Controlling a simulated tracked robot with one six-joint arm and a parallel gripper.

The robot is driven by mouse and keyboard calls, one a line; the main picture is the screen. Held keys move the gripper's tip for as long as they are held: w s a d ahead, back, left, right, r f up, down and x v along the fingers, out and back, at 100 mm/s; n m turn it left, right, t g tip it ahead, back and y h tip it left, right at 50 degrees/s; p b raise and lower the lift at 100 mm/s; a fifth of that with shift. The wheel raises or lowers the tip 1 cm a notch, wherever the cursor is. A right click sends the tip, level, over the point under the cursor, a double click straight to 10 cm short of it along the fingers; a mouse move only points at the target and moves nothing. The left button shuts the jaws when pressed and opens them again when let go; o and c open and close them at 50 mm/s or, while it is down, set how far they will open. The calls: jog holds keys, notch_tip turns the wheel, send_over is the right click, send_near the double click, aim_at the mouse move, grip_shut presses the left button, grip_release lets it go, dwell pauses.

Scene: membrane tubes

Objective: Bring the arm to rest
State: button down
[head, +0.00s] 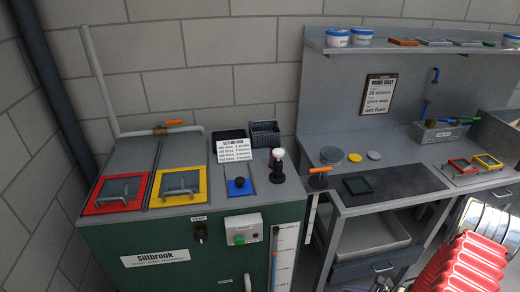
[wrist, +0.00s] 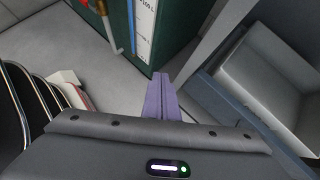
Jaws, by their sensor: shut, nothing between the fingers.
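My gripper (wrist: 163,90) shows in the wrist view as a pair of purple fingers pressed together, with nothing between them. It is apart from the green cabinet (wrist: 177,40) ahead of it and from the grey bench with a pale tray (wrist: 285,75) at right.
In the head view the green cabinet (head: 150,262) carries a red-framed hatch (head: 117,193) and a yellow-framed hatch (head: 178,185). A workbench (head: 400,160) stands at right. A red ribbed shape (head: 470,268) fills the lower right. Bare floor (wrist: 60,40) shows in the wrist view.

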jog(key=s+a+r+n+h, duration=0.2)
jog(key=s+a+r+n, duration=0.4)
jog(key=r, duration=1)
jog(key=s+a+r+n+h, duration=0.2)
jog(key=s+a+r+n, duration=0.4)
jog(key=r+n, duration=0.5)
jog(key=s+a+r+n+g+h, duration=0.1)
jog(key=s+a+r+n, duration=0.4)
jog(key=r, duration=1.8)
jog(key=a+n+h, duration=0.1)
jog(key=n, duration=0.3)
jog(key=shift+s+a+r+n, duration=0.15)
jog(key=shift+s+a+n, duration=0.15)
jog(key=shift+s, duration=0.1)
